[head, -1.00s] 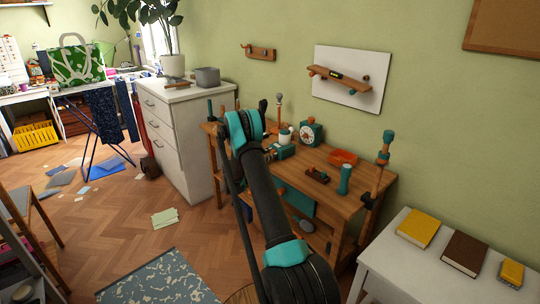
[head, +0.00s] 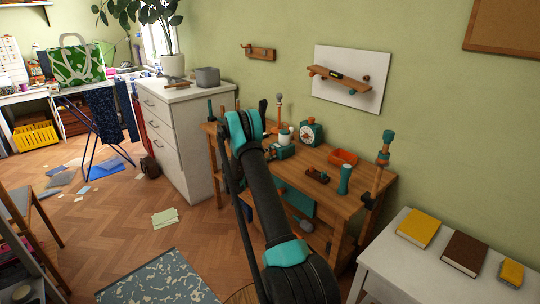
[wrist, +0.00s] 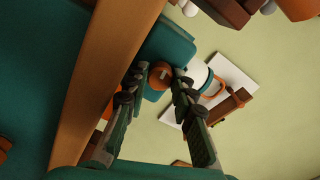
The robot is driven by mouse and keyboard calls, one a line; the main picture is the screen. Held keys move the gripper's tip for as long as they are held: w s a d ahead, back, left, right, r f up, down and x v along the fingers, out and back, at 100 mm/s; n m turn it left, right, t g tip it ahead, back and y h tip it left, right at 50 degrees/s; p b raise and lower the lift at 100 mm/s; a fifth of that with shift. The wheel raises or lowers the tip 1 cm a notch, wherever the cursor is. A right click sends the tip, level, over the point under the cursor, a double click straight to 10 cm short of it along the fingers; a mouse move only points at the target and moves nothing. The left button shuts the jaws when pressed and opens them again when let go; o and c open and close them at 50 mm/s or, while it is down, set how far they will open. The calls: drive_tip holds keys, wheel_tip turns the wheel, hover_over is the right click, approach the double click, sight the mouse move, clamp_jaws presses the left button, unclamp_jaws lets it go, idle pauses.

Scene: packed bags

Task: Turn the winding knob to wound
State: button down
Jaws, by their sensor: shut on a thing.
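The round orange knob (wrist: 160,73) is in the upper middle of the wrist view, against a teal body (wrist: 168,45). It carries a small pale mark; I cannot read any wound label or tell its setting. My gripper (wrist: 159,82) has a finger on each side of the knob and is shut on it. In the head view my arm hides the gripper and the knob. A teal box (head: 281,151) stands on the wooden workbench (head: 352,204), beside my arm, with a white cup at it. A teal timer with a white dial (head: 311,133) stands behind.
A wooden beam-like edge (wrist: 108,75) runs close to the left finger in the wrist view. A white mug with an orange handle (wrist: 197,76) is right of the fingers. An orange tray (head: 344,157) and a teal cylinder (head: 345,179) stand on the bench's right side.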

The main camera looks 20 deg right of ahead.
drive_tip(key=shift+m, duration=0.8)
drive_tip(key=c, duration=1.3)
unclamp_jaws()
drive_tip(key=shift+o, duration=0.2)
